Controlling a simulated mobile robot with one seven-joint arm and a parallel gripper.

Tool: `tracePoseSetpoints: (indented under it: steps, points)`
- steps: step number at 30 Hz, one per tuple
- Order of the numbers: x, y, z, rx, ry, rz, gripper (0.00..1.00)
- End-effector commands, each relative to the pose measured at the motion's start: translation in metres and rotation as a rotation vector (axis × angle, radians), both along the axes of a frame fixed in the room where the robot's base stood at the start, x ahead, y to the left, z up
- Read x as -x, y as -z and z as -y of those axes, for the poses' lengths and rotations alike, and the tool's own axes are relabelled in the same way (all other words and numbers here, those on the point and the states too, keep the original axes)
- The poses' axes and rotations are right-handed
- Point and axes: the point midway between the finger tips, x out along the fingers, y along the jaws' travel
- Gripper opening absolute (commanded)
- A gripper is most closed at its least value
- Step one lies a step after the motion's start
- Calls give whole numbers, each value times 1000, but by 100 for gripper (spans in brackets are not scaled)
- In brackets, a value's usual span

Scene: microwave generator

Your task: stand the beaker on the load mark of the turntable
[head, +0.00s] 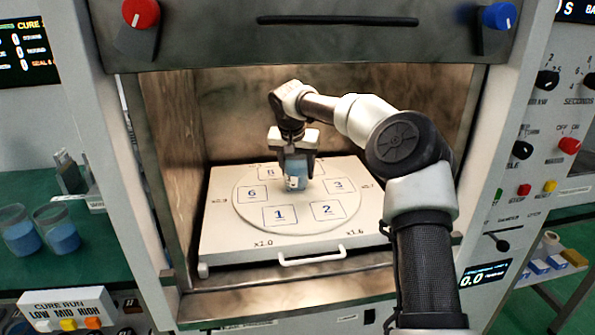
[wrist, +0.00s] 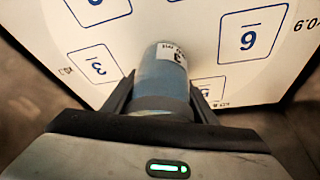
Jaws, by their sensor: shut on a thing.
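My gripper (head: 294,152) is shut on a small beaker (head: 297,183) with blue contents and a white label, inside the open chamber. The beaker looks roughly upright over the far middle of the round white turntable (head: 288,226). I cannot tell whether its base touches the surface. In the wrist view the beaker (wrist: 160,75) sits between the two fingers (wrist: 162,98). The turntable has numbered square marks; 1 (head: 279,215), 2 (head: 327,210), 3 (head: 339,185) and 6 (head: 252,194) show plainly. Marks at the back are partly hidden by my gripper. I cannot tell which is the load mark.
The chamber's side walls (head: 180,145) and raised door (head: 330,40) frame my arm closely. A white tray with a front handle (head: 312,257) carries the turntable. Two blue-filled beakers (head: 20,235) (head: 60,236) stand on the green bench at left. A control panel (head: 535,150) is at right.

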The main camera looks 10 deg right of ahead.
Motion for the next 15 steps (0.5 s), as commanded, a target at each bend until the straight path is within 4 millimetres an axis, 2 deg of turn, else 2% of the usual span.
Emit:
tracePoseSetpoints:
  steps: [12,13,15]
  points:
    - [0,9,-1,0,-1,2,19]
    - [0,10,-1,0,-1,0,54]
    - [0,10,-1,0,-1,0,65]
